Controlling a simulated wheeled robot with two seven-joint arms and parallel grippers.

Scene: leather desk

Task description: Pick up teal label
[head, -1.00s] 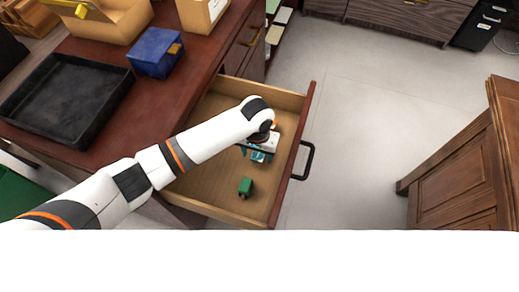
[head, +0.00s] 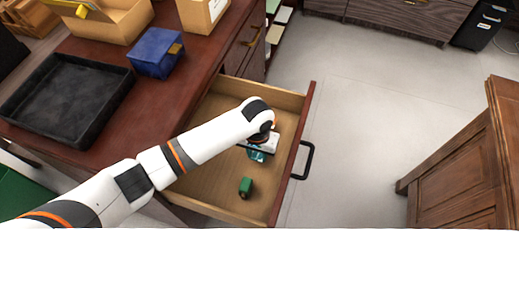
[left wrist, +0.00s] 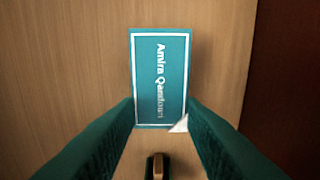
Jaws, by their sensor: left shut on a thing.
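The teal label (left wrist: 160,75) is a flat rectangle with a white border and white lettering, with a name beginning "Amira". In the left wrist view it stands lengthwise between the fingers, its lower end between their tips. My left gripper (left wrist: 161,112) is shut on it. In the head view the label (head: 257,155) is a small teal patch under my left gripper, inside the open drawer (head: 222,185). My arm and hand hide part of it there. Its height over the drawer floor is hard to tell. My right gripper is out of view.
A small green object (head: 246,187) lies in the drawer's near part. The drawer's front with a black handle (head: 304,160) bounds it on the right. On the desk stand a black tray (head: 68,100) and a blue box (head: 156,53). The floor right of the drawer is clear.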

